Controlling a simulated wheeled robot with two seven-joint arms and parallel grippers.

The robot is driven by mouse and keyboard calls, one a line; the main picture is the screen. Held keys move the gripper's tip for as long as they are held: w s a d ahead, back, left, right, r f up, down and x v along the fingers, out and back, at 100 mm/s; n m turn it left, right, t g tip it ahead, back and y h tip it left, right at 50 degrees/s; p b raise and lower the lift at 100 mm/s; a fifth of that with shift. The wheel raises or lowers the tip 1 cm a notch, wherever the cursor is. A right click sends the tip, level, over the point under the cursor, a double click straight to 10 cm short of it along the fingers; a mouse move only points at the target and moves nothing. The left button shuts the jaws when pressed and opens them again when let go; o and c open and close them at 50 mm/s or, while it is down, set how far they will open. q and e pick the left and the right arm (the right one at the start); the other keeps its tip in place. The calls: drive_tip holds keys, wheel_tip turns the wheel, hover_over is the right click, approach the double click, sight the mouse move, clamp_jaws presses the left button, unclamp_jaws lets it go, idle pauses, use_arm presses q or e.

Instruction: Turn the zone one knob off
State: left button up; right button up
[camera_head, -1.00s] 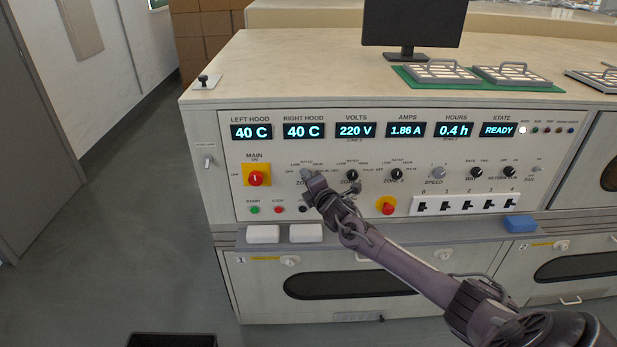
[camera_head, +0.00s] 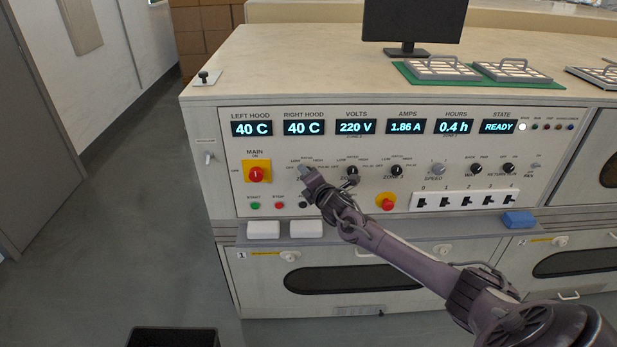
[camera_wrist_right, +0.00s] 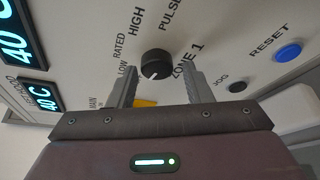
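The zone one knob (camera_wrist_right: 155,66) is black and round with a white pointer mark, beside the "ZONE 1" label in the right wrist view. The mark points down and left in that view; the off label is not visible there. My right gripper (camera_wrist_right: 162,88) is open, its two fingers on either side of the knob's lower part with gaps showing. My left gripper is not in view.
The zone two knob (camera_head: 351,171) and zone three knob (camera_head: 396,171) are to the right. A yellow-backed red main switch (camera_head: 257,172) is to the left. A blue reset button (camera_wrist_right: 288,52) is near the gripper. White blocks (camera_head: 263,229) lie on the ledge below.

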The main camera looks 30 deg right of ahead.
drive_tip(key=shift+o, duration=0.4)
drive_tip(key=shift+r, duration=0.15)
drive_tip(key=v, duration=0.7)
drive_tip(key=shift+s, duration=0.35)
